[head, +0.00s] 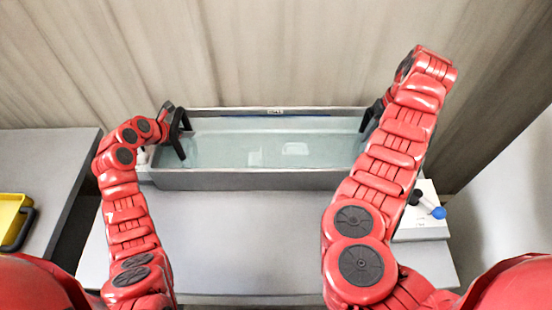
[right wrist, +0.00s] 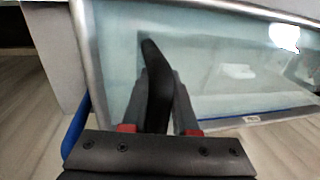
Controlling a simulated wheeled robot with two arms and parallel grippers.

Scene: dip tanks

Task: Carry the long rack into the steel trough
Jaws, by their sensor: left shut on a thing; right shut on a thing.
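The steel trough (head: 240,180) is long and grey, with clear greenish liquid in it, at the back of the table. It also shows in the right wrist view (right wrist: 92,45). My left gripper (head: 182,140) is at the trough's left end, shut on a dark piece that I take for one end of the long rack. My right gripper (head: 372,115) is at the right end, partly hidden by my arm. In the right wrist view its fingers (right wrist: 157,108) are shut around a dark upright piece (right wrist: 155,75), apparently the rack's other end. I cannot make out the rack's middle.
A white block (head: 425,222) with a dark knob and a blue-ended tool (head: 438,212) sits right of the trough. A yellow bin (head: 12,215) stands on a side table at left. The table front (head: 245,235) is clear. A curtain hangs behind.

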